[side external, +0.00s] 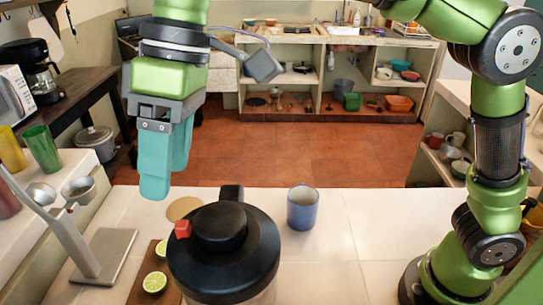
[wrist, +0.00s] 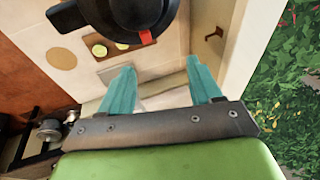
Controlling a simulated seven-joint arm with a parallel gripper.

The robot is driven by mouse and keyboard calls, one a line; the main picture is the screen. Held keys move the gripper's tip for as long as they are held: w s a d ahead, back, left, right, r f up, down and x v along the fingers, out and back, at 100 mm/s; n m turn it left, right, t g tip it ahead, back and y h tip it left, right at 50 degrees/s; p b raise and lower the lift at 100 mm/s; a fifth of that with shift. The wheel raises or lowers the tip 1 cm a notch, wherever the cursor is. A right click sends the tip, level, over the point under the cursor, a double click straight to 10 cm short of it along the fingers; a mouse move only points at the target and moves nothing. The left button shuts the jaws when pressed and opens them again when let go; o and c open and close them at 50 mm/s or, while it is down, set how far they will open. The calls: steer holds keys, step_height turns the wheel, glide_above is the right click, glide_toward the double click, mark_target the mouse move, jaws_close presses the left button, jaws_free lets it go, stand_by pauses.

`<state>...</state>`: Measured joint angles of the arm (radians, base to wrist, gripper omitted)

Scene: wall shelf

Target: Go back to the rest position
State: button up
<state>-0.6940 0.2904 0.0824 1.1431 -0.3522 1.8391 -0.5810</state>
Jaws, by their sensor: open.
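My gripper (side external: 168,160) hangs above the left part of the white tiled counter in the side external view, its teal fingers pointing down. In the wrist view the two teal fingers (wrist: 163,92) stand apart with nothing between them, so my gripper is open and empty. It is clear of the counter and to the left of a large black-lidded jug (side external: 223,255). The jug's black lid (wrist: 135,12) also shows at the top of the wrist view.
A blue mug (side external: 303,208) stands right of the jug. A cutting board (side external: 142,288) with lime halves, a round coaster (side external: 184,209) and a metal stand (side external: 103,255) are on the counter (side external: 350,240). The counter's right part is mostly clear. A shelf unit (side external: 330,110) stands at the back.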

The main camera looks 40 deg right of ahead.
steer(key=shift+w+f+m+t, duration=0.15)
steer(key=shift+w+f+m, duration=0.1)
steer(key=shift+f, duration=0.35)
steer(key=shift+w+f+m+t, duration=0.15)
steer(key=shift+f+m, duration=0.1)
steer(key=shift+f, duration=0.35)
steer(key=shift+w+d+f+m+t, duration=0.15)
steer(key=shift+d+f+m, duration=0.1)
steer(key=shift+d, duration=0.35)
steer(key=shift+w+d+f+m+t, duration=0.15)
steer(key=shift+d+f, duration=0.1)
steer(key=shift+d, duration=0.35)
steer(key=s+d+f+m+t, duration=0.2)
steer(key=d+m, duration=0.1)
steer(key=d, duration=0.6)
steer(key=s+d+f+m+t+h, duration=0.1)
steer(key=s+d+f+m+t, duration=0.1)
steer(key=d, duration=0.8)
steer(key=s+d+f+m+t, duration=0.2)
steer(key=d+m, duration=0.4)
steer(key=d, duration=0.4)
steer(key=shift+s+f+t+h, duration=0.3)
steer(key=shift+s+f, duration=0.45)
steer(key=shift+f, duration=0.05)
